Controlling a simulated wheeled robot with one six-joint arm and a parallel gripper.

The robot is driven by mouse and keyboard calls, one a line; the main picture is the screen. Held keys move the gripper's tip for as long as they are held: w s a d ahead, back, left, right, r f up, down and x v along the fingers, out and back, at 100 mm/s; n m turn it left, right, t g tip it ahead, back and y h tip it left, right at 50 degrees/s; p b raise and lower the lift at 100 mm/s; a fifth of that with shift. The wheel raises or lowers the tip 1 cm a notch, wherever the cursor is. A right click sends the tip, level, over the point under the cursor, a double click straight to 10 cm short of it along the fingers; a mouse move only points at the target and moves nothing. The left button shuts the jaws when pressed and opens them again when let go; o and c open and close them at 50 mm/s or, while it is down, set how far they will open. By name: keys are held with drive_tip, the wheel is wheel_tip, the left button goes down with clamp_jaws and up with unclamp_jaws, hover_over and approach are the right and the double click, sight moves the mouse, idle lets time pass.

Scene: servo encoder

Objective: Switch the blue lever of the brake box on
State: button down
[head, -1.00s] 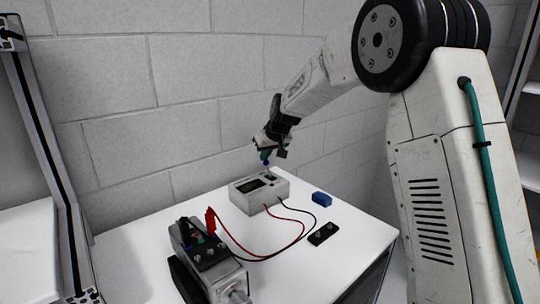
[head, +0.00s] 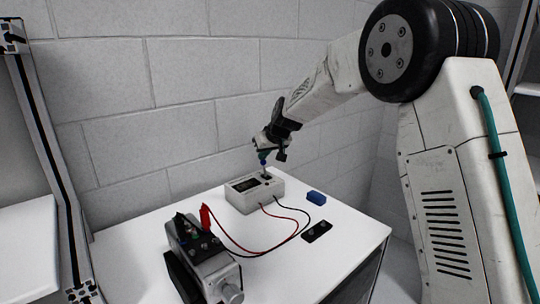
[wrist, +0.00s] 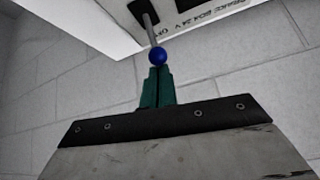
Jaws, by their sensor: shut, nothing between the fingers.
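The brake box (head: 252,195) is a white box with a dark display, standing on the white table. Its lever with a blue ball knob (wrist: 158,56) rises from the top on a grey stem, and the knob also shows in the head view (head: 263,154). My gripper (wrist: 157,70) has green fingers pressed together, with nothing between them. In the wrist view the fingertips are right at the knob; I cannot tell if they touch it. In the head view my gripper (head: 264,151) is above the box's right part.
A grey motor-like unit (head: 207,266) stands at the table's front left. A red clip (head: 205,216) and red and black wires join it to the box. A block wall is behind.

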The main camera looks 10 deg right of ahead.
drive_tip(key=shift+s+d, duration=0.25)
drive_tip(key=shift+s, duration=0.3)
drive_tip(key=shift+s+d, duration=0.25)
drive_tip(key=shift+s, duration=0.3)
drive_tip(key=shift+f, duration=0.1)
drive_tip(key=shift+w, duration=0.15)
drive_tip(key=shift+w+a+f, duration=0.3)
drive_tip(key=shift+w, duration=0.3)
drive_tip(key=shift+r, duration=0.2)
drive_tip(key=s+d+r, duration=0.4)
drive_tip(key=s, duration=0.3)
drive_tip(key=shift+r, duration=0.4)
